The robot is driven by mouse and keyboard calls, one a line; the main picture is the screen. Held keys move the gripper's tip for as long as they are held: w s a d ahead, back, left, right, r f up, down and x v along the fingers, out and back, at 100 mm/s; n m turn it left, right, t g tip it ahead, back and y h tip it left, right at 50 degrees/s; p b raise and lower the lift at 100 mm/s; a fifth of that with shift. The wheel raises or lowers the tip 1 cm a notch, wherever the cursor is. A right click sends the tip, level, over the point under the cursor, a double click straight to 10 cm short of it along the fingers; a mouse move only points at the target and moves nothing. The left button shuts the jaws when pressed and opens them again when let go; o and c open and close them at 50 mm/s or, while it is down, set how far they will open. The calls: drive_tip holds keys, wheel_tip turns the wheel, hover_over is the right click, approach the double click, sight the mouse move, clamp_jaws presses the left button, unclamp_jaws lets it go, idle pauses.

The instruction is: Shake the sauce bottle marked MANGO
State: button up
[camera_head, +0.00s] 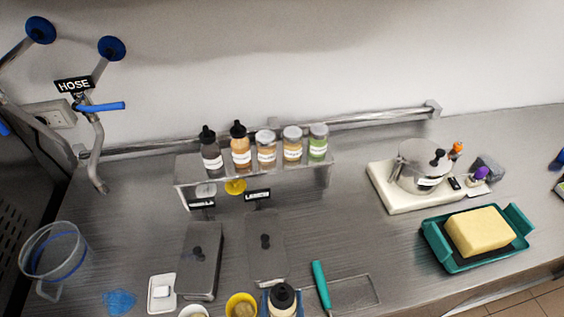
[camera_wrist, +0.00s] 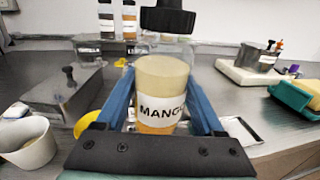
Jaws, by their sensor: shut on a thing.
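The MANGO bottle (camera_wrist: 161,78) is a clear bottle with a black cap, pale sauce above orange, and a white label reading MANGO. My gripper (camera_wrist: 163,92) is shut on it, with one blue finger on each side of its body. The bottle looks upright in the wrist view. In the head view its black cap (camera_head: 283,295) shows at the bottom edge, with the blue of my gripper (camera_head: 283,308) beside it. The lower part of the bottle is hidden or out of frame, so I cannot tell whether its base touches the counter.
A small shelf (camera_head: 255,178) at the back holds several bottles and jars. Lidded metal containers (camera_head: 201,262), a yellow cup (camera_head: 241,299) and a teal-handled tool (camera_head: 321,285) are close by. A teal tray (camera_head: 440,250) with a yellow block is at right. Bare counter lies between.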

wheel_tip(320, 180, down, 5)
drive_tip(key=b, duration=0.3)
drive_tip(key=shift+f+b, duration=0.15)
drive_tip(key=shift+b, duration=0.25)
drive_tip(key=shift+r, duration=3.45)
drive_tip(key=shift+f, duration=0.25)
drive_tip(key=shift+w+a+f, duration=0.1)
drive_tip(key=shift+f, duration=3.3)
drive_tip(key=shift+r, duration=0.15)
